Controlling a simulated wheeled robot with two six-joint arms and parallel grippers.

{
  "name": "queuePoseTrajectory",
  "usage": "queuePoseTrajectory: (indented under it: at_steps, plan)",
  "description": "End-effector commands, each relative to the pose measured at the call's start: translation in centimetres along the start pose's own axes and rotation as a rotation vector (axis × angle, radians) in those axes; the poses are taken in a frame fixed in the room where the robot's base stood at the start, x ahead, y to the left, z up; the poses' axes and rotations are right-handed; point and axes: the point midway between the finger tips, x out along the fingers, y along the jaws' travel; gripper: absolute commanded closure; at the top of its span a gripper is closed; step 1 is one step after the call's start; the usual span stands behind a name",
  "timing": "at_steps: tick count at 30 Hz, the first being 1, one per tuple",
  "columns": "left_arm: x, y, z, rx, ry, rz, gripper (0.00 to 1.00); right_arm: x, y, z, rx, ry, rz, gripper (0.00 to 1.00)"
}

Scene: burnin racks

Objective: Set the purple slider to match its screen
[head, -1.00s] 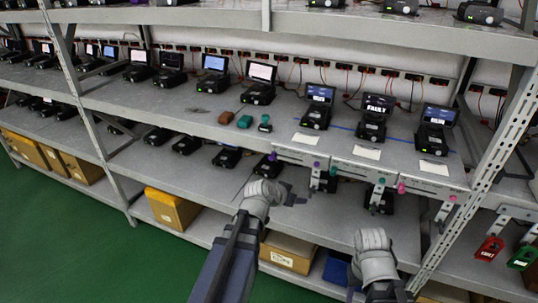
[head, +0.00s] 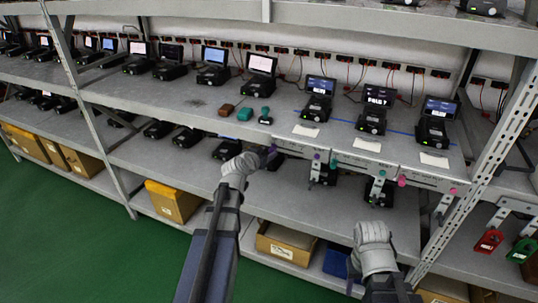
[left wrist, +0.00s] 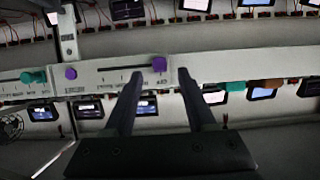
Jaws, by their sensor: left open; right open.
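A pale panel (head: 297,153) on the shelf's front edge carries a purple slider knob (head: 272,149) near its left end. A second purple knob (head: 317,157) sits at that panel's right end. In the left wrist view, the slider knob (left wrist: 158,64) is near the right end of its marked scale, the other purple knob (left wrist: 71,73) further left. My left gripper (head: 266,157) is open at the slider; its fingertips (left wrist: 160,76) lie either side of the knob in the picture. Contact cannot be told. The device above has a lit screen (head: 320,86), unreadable. My right gripper (head: 352,272) is open, low and apart.
Panels to the right carry teal (head: 381,174) and pink (head: 402,181) knobs. Loose brown (head: 226,109) and teal (head: 244,114) blocks lie on the shelf. A slotted upright (head: 490,165) stands at right. Boxes (head: 287,243) fill the bottom shelf.

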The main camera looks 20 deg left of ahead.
Motion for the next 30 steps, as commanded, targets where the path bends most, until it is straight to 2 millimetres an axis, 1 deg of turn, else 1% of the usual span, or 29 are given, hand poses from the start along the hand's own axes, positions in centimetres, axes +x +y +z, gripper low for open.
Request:
queuePoseTrajectory:
  at_steps: [1, 3, 6, 15, 27, 30]
  plan:
    - [1.4, 0.0, 0.2, 0.000, 0.000, 0.002, 0.44, 0.7, -0.1, 0.0, 0.000, 0.000, 0.000, 0.50]
    - [2.3, 0.0, 0.2, 0.001, -0.001, 0.001, 0.44, 1.0, -0.1, -0.1, 0.000, 0.000, 0.000, 0.50]
    - [3.2, 0.0, 0.1, 0.001, -0.001, 0.001, 0.44, 1.3, -0.1, -0.1, 0.000, 0.000, 0.000, 0.50]
    - [3.3, 0.0, 0.0, 0.000, -0.001, 0.001, 0.45, 1.2, -0.1, -0.1, 0.000, 0.000, 0.000, 0.50]
    - [3.3, 0.0, 0.0, 0.000, -0.001, 0.001, 0.90, 1.2, -0.1, -0.1, 0.000, 0.000, 0.000, 0.50]
    - [3.3, 0.0, 0.0, 0.000, -0.001, 0.001, 1.00, 1.2, -0.1, -0.1, 0.000, 0.000, 0.000, 0.50]
